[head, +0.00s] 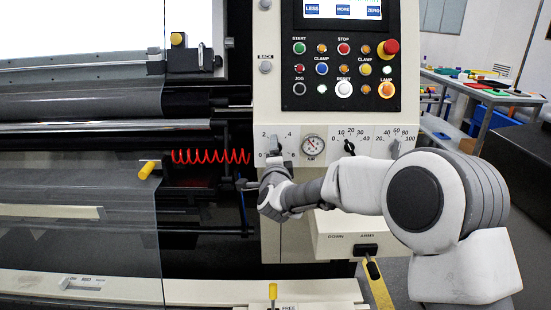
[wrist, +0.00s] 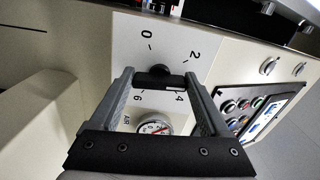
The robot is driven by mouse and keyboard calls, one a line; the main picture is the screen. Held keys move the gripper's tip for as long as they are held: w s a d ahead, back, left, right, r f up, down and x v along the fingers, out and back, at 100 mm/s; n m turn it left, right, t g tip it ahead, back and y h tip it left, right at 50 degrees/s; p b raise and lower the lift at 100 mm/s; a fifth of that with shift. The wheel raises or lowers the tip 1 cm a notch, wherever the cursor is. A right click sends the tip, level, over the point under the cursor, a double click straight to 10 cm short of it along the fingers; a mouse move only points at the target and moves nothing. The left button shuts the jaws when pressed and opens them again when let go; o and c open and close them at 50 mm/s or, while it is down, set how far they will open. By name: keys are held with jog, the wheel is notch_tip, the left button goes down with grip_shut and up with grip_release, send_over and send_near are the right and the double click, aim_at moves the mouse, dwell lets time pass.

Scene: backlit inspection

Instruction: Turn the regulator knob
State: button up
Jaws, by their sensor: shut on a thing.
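The regulator knob (wrist: 158,79) is a small black knob on a pale plate with a scale marked 0, 2, 4 and 6. In the wrist view it sits between the two fingers of my gripper (wrist: 157,76), which is shut on it. A pale line on the knob lies on the side towards the 4. In the head view my gripper (head: 274,163) reaches up to the machine's front, and only the top of the knob (head: 276,142) shows above it. A round pressure gauge (head: 313,148) is just right of the knob; it also shows in the wrist view (wrist: 155,126).
Two more dials, a black-knobbed one (head: 349,147) and a grey-knobbed one (head: 394,149), are right of the gauge. A black button panel (head: 343,91) is above them. A red coiled hose (head: 210,156) hangs at left. A cluttered table (head: 490,93) stands at back right.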

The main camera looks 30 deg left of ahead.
jog(key=n, duration=0.7)
jog(key=n+p, duration=0.1)
jog(key=n, duration=1.4)
jog(key=shift+w+d+f+n, duration=0.15)
jog(key=shift+d+f+n, duration=0.05)
jog(key=shift+d+n, duration=0.1)
jog(key=shift+p, duration=0.3)
jog(key=o, duration=1.2)
jog(key=p+v, duration=0.1)
jog(key=v, duration=1.6)
jog(key=shift+s, duration=0.2)
jog(key=shift+r, duration=0.1)
